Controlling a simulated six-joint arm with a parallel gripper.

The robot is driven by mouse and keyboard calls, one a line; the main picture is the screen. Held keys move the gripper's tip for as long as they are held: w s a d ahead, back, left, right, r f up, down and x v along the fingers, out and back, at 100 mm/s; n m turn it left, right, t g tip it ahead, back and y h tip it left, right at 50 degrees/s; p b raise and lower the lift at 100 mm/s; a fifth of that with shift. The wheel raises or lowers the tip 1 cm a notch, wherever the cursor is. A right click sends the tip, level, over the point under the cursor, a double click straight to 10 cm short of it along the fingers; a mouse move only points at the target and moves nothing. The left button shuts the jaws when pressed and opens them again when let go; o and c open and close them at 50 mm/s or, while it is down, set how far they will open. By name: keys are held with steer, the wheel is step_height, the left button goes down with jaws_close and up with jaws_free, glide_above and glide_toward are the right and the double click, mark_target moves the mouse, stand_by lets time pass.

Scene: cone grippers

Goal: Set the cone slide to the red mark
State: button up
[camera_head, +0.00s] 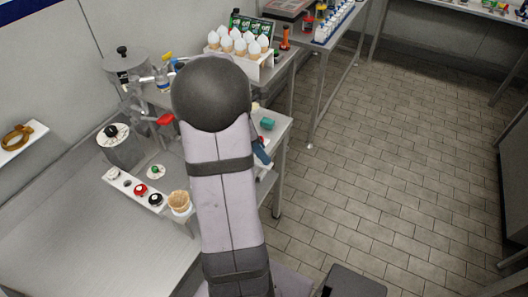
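A white strip (127,184) lies on the left bench and slopes down to the right. Along it sit a white round piece (113,173), a red one (140,189) and a black one (155,199). A tan cone (180,201) stands at its right end, close beside my arm in the picture. I cannot tell which piece is the slide or whether the red piece is the mark. My arm covers the middle of the view, and my gripper does not show.
A grey cylinder with a dial (118,145) and a small green knob (155,171) are behind the strip. A machine with a red handle (165,119) stands farther back. A white rack of cones (240,62) is at the back. Open tiled floor (400,170) lies right.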

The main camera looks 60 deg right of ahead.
steer(key=shift+x, duration=1.35)
jaws_close()
steer(key=w+p, duration=0.3)
steer(key=w, duration=0.7)
steer(key=shift+w+p, duration=0.3)
steer(key=shift+w, duration=0.05)
steer(key=shift+r, duration=0.1)
jaws_free()
